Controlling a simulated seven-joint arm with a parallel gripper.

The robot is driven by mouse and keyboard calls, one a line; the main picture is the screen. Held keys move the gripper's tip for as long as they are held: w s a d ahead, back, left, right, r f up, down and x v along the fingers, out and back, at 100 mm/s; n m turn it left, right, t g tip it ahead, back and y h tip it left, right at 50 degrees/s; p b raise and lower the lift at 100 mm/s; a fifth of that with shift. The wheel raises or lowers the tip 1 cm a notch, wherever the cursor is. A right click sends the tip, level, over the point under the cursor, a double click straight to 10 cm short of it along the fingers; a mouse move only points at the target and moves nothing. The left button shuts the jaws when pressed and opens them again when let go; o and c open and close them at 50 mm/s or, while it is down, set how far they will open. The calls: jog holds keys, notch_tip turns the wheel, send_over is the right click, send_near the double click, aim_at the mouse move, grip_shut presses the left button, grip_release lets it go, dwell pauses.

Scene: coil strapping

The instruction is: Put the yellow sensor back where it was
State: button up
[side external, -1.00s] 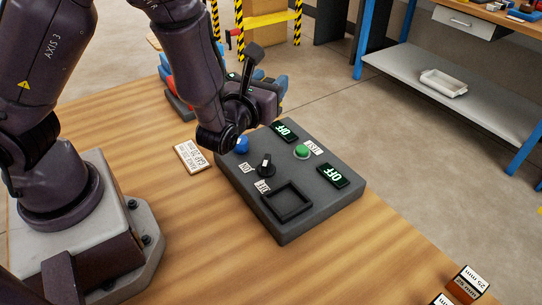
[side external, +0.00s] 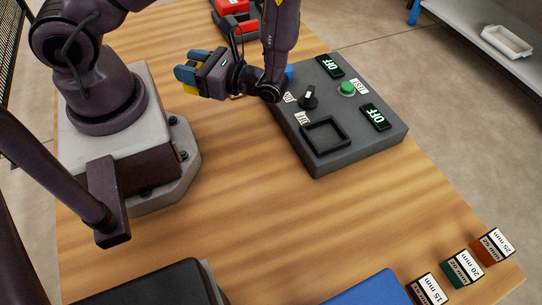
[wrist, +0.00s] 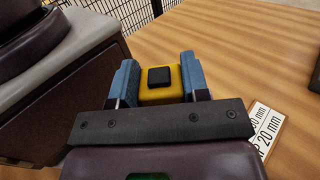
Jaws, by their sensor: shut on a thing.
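The yellow sensor (wrist: 152,94), a small block with a black square on top, sits between the blue fingers of my gripper (wrist: 158,88) in the wrist view. My gripper is shut on it. In the side external view my gripper (side external: 186,76) points left above the wooden table, left of the grey control box; only a little yellow shows there. The control box (side external: 360,152) carries an empty black square frame (side external: 325,136), a black knob (side external: 309,97), a green button (side external: 347,88) and two displays reading OFF. My wrist partly hides a blue knob (side external: 289,72).
A printed card (wrist: 266,130) lies on the table at the right of the wrist view. Labelled blocks (side external: 463,268) stand along the front right. A black object (side external: 145,284) and a blue one (side external: 370,288) are at the near edge. Middle table is clear.

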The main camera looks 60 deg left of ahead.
jog(key=s+d+f+n+g+h, duration=0.1)
jog(key=s+d+n+g+h, duration=0.35)
jog(key=d+n+h, duration=0.5)
jog(key=w+d+r+n+t+h, duration=0.1)
jog(key=w+d+n+t+h, duration=0.1)
jog(key=d+n+t+h, duration=0.6)
jog(key=w+d+r+n+t+h, duration=0.1)
jog(key=w+d+r+n+h, duration=0.2)
jog(key=h, duration=0.8)
jog(key=w+a+f+n+t+h, duration=0.1)
jog(key=w+f+n+t, duration=0.2)
jog(key=w+n+t, duration=0.75)
jog(key=shift+s+a+f+n+t, duration=0.1)
jog(key=shift+s+f+t, duration=0.5)
jog(key=shift+f, duration=0.7)
jog(key=shift+s+a+f+n+t, duration=0.1)
jog(key=shift+s+f+t, duration=0.15)
jog(key=shift+f+t, duration=0.9)
jog(key=shift+s+a+f+n+t, duration=0.1)
jog(key=shift+s+f+t, duration=0.4)
jog(key=shift+f, duration=1)
